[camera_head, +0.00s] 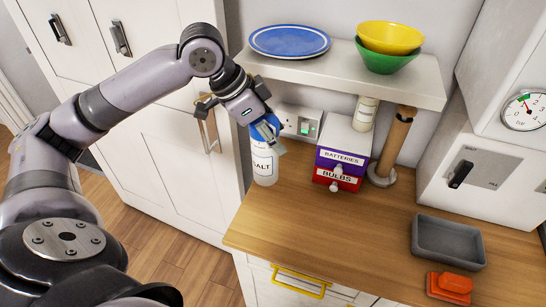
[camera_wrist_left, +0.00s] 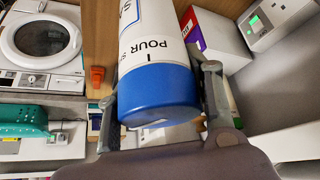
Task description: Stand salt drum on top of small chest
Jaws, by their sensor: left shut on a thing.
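The salt drum (camera_head: 264,162) is a white cylinder with a blue cap and a SALT label, at the left end of the wooden counter. My left gripper (camera_head: 268,130) is shut on its blue cap end from above. In the left wrist view the drum (camera_wrist_left: 155,75) sits between the two fingers. It looks upright; I cannot tell whether its base touches the counter. The small chest (camera_head: 348,139) stands right of the drum, apart from it, with a purple BATTERIES drawer above a red BULBS drawer. It also shows in the left wrist view (camera_wrist_left: 225,42). My right gripper is out of view.
A shelf (camera_head: 410,91) overhangs the chest, bearing a blue plate (camera_head: 290,41) and yellow and green bowls (camera_head: 388,52). A cream cylinder (camera_head: 364,113) and a wooden post (camera_head: 394,140) are close to the chest. A grey tray (camera_head: 449,242) lies right. The counter's middle is clear.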

